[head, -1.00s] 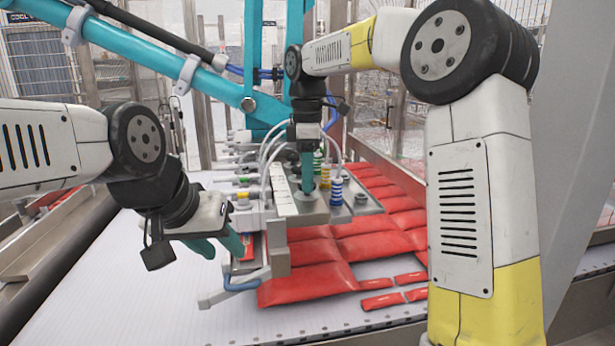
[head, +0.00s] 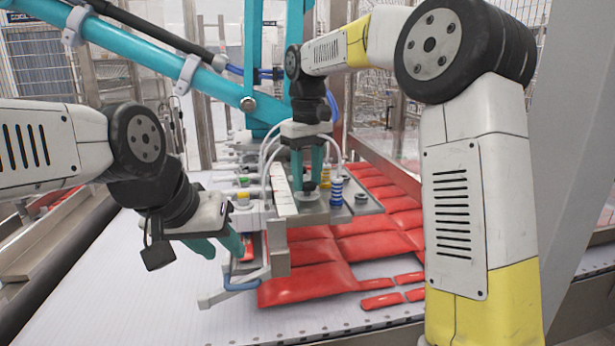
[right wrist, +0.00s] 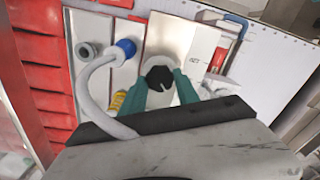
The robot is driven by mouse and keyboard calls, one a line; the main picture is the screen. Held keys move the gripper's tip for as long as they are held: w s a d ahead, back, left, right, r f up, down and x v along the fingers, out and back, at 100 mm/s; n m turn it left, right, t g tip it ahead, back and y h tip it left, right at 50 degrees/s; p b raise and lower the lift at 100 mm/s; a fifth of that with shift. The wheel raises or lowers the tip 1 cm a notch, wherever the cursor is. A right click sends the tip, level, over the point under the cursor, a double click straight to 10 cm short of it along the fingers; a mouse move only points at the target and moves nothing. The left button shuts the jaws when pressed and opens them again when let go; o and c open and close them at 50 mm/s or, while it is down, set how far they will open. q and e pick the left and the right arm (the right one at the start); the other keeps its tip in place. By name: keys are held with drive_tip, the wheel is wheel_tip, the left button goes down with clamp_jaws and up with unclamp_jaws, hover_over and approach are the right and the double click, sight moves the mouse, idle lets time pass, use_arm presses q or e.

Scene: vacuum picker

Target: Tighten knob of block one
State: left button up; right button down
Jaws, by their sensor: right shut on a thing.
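A dark round knob (right wrist: 159,79) with a pale mark sits on a light round base on a metal block (right wrist: 146,48). In the head view the knob (head: 310,186) shows low between the teal fingers of my right gripper (head: 309,184). My right gripper (right wrist: 163,82) points down and is shut on the knob, with one finger on each side. The block (head: 309,216) lies under it at the picker's end; no label for block one is readable. My left gripper (head: 222,249) is open and empty, left of the picker's front end.
Red packets (head: 305,285) lie below the block on the white belt (head: 130,290). The belt at front left is clear.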

sight(307, 183)
drive_tip(key=m, duration=0.3)
drive_tip(key=shift+m, duration=2.3)
drive_tip(key=c, duration=0.9)
unclamp_jaws()
wheel_tip(307, 183, up, 7)
drive_tip(key=shift+f, duration=0.15)
drive_tip(key=shift+r, duration=0.55)
